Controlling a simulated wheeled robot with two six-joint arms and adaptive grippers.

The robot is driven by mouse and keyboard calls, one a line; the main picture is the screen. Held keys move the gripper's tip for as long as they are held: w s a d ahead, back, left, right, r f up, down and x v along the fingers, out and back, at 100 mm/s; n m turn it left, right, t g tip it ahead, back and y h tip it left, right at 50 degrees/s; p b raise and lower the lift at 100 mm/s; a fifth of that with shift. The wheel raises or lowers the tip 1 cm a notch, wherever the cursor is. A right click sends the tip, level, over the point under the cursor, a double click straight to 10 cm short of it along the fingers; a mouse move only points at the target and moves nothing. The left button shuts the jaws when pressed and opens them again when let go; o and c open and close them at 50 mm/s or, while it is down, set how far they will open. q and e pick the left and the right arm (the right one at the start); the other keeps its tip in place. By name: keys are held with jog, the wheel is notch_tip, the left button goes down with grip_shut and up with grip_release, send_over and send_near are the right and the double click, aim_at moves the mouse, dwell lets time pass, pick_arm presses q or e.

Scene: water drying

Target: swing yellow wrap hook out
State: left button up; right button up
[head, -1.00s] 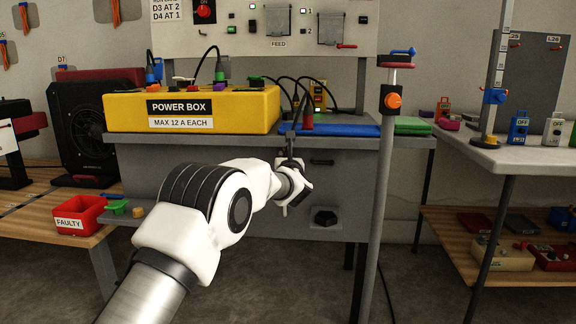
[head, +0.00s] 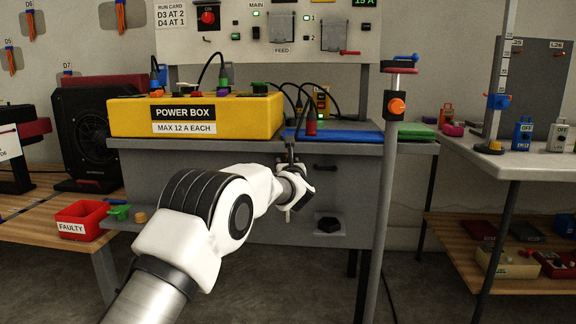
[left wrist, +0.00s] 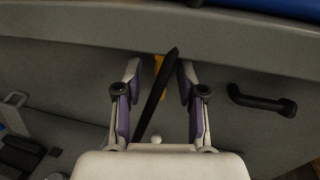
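A small piece of yellow, likely the wrap hook (left wrist: 159,63), shows in the left wrist view at the bench's front edge. A black strip (left wrist: 157,95), perhaps a cable, slants across in front of it and hides most of it. My left gripper (left wrist: 159,70) is open, with one finger on each side of the yellow piece and the black strip. I cannot tell whether either finger touches them. In the head view my left gripper (head: 290,150) is small, just below the bench edge, and the hook cannot be made out there. My right gripper is not in view.
The yellow power box (head: 193,114) stands on the grey bench, with black cables running right. A blue mat (head: 350,137) lies beside it. A drawer handle (left wrist: 262,99) is right of the gripper. A grey post (head: 387,190) stands right of my arm. A red faulty bin (head: 82,220) is left.

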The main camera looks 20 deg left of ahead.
pick_arm(q)
jog(key=v, duration=1.2)
